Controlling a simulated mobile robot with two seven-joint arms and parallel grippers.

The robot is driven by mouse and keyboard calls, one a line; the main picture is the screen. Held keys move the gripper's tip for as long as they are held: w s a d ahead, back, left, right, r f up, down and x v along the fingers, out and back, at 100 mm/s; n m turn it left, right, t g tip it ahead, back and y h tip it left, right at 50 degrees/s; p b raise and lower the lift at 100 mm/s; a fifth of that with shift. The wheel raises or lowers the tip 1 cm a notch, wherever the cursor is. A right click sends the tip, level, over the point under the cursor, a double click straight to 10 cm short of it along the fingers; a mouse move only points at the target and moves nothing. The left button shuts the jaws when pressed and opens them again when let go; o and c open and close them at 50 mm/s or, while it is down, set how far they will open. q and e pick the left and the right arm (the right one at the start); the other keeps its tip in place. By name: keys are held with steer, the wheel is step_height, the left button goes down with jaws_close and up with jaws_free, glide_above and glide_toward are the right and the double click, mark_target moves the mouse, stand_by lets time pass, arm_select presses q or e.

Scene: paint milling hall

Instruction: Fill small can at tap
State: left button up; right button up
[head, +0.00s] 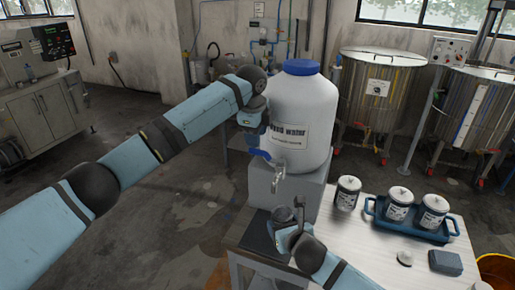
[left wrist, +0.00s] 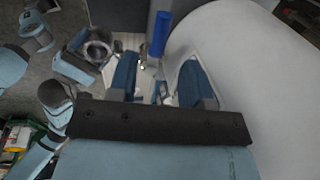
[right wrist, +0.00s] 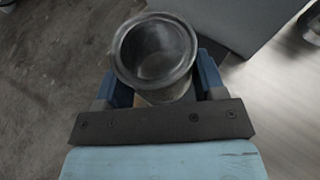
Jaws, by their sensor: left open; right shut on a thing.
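The small can (right wrist: 155,55) is bare metal with an open top and a grey inside; I cannot tell if it holds liquid. My right gripper (right wrist: 155,92) is shut on it. In the head view the can (head: 283,214) is below the metal tap (head: 278,181) of a big white water container (head: 298,112) with a blue lid. My left gripper (left wrist: 160,88) is open beside the container. The tap's blue lever (left wrist: 160,33) shows just beyond its fingers, apart from them as far as I can see. The left wrist view also shows the can (left wrist: 97,49), left of the tap.
A white lid (head: 404,258) and a blue-grey block (head: 445,262) lie in front.

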mark_target(258, 150)
arm_select(q)
steer(key=shift+w+d+f, duration=0.1)
steer(key=shift+w+f, duration=0.1)
steer(key=shift+f, duration=0.7)
steer(key=shift+w+d+f, duration=0.1)
steer(key=shift+w+f, duration=0.05)
steer(key=shift+f, duration=0.75)
steer(key=shift+w+f, duration=0.2)
steer(key=shift+f, duration=0.7)
jaws_close()
